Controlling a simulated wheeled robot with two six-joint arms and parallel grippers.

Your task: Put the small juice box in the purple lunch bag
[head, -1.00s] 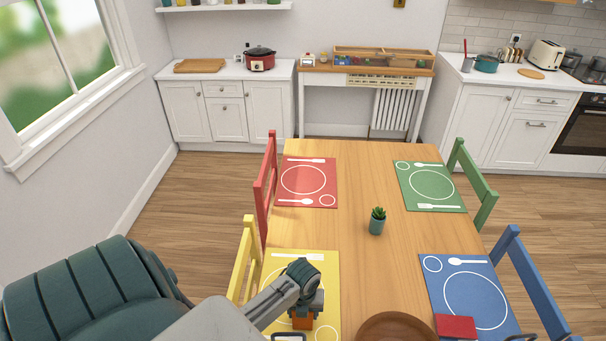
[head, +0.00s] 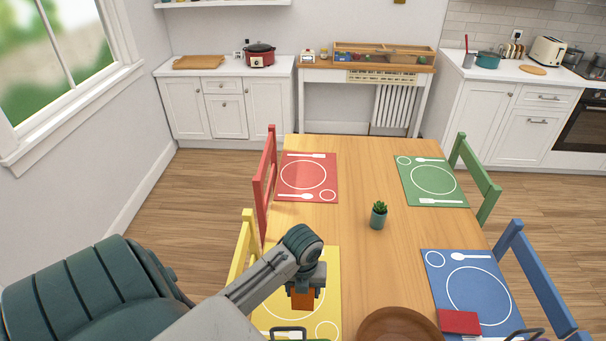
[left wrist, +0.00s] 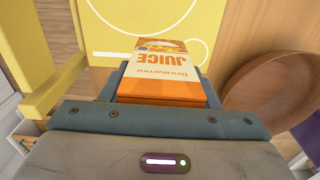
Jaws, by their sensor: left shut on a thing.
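The small juice box (left wrist: 165,72) is orange and white and reads "JUICE" in the left wrist view. It also shows as an orange block (head: 303,299) in the head view. My left gripper (head: 305,284) is shut on it and holds it over the yellow placemat. A dark handle (head: 524,333) and a sliver of purple show at the bottom right edge of the head view. That may be the purple lunch bag, but nearly all of it is out of frame. My right gripper is not in view.
A brown round bowl (head: 398,325) stands right of the yellow placemat (head: 327,270). Another dark handle (head: 288,331) shows at the bottom edge. A red napkin (head: 459,322) lies on the blue placemat (head: 478,293). A small potted plant (head: 378,216) stands mid-table.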

